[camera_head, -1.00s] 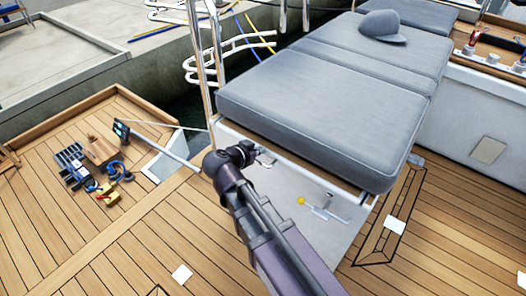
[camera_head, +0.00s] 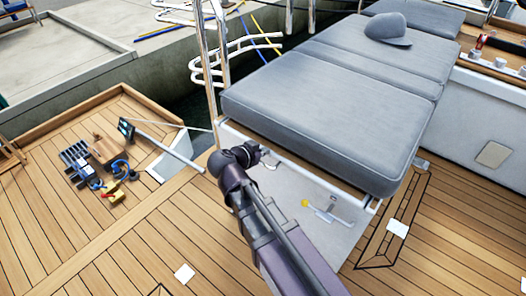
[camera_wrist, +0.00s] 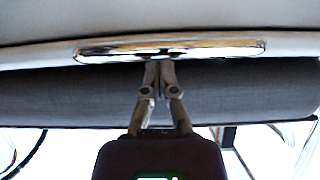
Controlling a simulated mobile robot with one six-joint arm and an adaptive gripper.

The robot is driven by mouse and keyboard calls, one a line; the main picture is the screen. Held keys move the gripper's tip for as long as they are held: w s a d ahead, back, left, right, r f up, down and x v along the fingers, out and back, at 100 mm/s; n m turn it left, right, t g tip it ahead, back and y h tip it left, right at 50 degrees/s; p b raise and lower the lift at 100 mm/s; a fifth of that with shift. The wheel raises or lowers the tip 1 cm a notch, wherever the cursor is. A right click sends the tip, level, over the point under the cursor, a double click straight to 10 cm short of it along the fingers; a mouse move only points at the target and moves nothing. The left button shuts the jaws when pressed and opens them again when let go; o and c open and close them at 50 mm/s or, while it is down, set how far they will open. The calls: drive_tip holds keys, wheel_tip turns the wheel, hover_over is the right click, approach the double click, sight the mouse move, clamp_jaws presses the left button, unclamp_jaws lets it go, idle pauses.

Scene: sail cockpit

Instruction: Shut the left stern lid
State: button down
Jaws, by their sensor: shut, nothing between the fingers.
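In the wrist view my gripper (camera_wrist: 159,64) has its fingers together, with the tips at the lower edge of a shiny metal strip (camera_wrist: 200,47) on a pale panel (camera_wrist: 40,52). I cannot tell whether they touch it. A dark grey padded surface (camera_wrist: 60,95) lies behind the fingers. In the head view my arm reaches to the near left corner of a grey cushioned bench (camera_head: 320,110), and the fingers are not clear there. I cannot tell for sure which part is the left stern lid.
A metal post (camera_head: 211,70) stands just left of the bench corner. A yellow-knobbed lever (camera_head: 306,204) is on the pale bench front. Tools (camera_head: 95,165) lie on the wooden deck at left. A grey cap (camera_head: 388,28) rests on the cushions. The lower-left deck is mostly clear.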

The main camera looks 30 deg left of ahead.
drive_tip(key=shift+s+r+p, duration=0.2)
drive_tip(key=shift+r+p, duration=1.45)
drive_tip(key=shift+r, duration=0.3)
drive_tip(key=s+a+r+p, duration=0.2)
drive_tip(key=s, duration=0.7)
drive_tip(key=shift+s, duration=0.25)
drive_tip(key=shift+s+f, duration=0.1)
